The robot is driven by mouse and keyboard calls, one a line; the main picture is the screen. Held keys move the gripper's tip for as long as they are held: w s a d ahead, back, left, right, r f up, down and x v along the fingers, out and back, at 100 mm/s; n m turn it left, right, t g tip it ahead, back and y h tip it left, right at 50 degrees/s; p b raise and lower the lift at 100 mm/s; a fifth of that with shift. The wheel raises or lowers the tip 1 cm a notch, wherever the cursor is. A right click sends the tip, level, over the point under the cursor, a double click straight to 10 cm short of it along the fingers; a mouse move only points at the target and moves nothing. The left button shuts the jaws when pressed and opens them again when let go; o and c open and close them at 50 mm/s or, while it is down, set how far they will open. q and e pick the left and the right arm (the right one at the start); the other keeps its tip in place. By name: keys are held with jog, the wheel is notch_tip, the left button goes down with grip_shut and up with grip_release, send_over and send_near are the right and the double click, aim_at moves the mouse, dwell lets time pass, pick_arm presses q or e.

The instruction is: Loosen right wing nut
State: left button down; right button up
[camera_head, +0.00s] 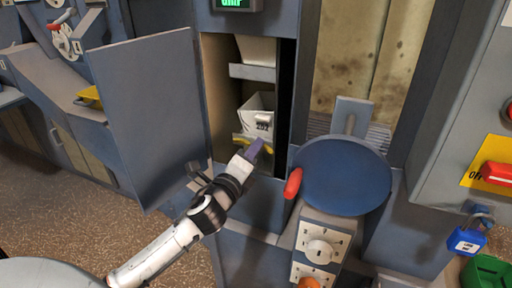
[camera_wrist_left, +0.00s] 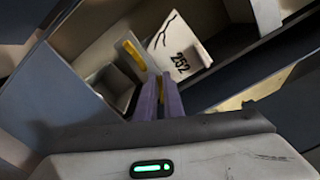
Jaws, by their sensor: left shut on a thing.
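My left gripper (camera_head: 259,148) reaches into the open elevator casing, just below and in front of a white bucket (camera_head: 255,103) marked 252. Its purple fingers (camera_wrist_left: 157,99) are close together in the left wrist view, with a bit of yellow between their tips. That yellow part looks like the right wing nut (camera_wrist_left: 161,87), mostly hidden by the fingers. Another yellow piece (camera_wrist_left: 132,51) shows to the left, apart from the fingers. The bucket, with a dark crack line, also shows in the left wrist view (camera_wrist_left: 180,48). My right gripper is not in view.
The casing's open door (camera_head: 153,110) stands left of the opening. A round blue disc (camera_head: 342,177) and a red handle (camera_head: 293,183) are to the right. A blue padlock (camera_head: 467,241) and green bin (camera_head: 487,273) are at far right.

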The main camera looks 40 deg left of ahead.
pick_arm(q)
jog(key=shift+a+f+n, duration=0.1)
jog(key=shift+f+n, duration=0.15)
jog(key=shift+n, duration=0.85)
jog(key=shift+f+n, duration=0.2)
jog(key=shift+n, duration=0.9)
jog(key=c, duration=1.9)
grip_release()
jog(key=shift+o, duration=0.2)
jog(key=shift+s, duration=0.15)
jog(key=v, duration=1)
jog(key=shift+b, duration=0.35)
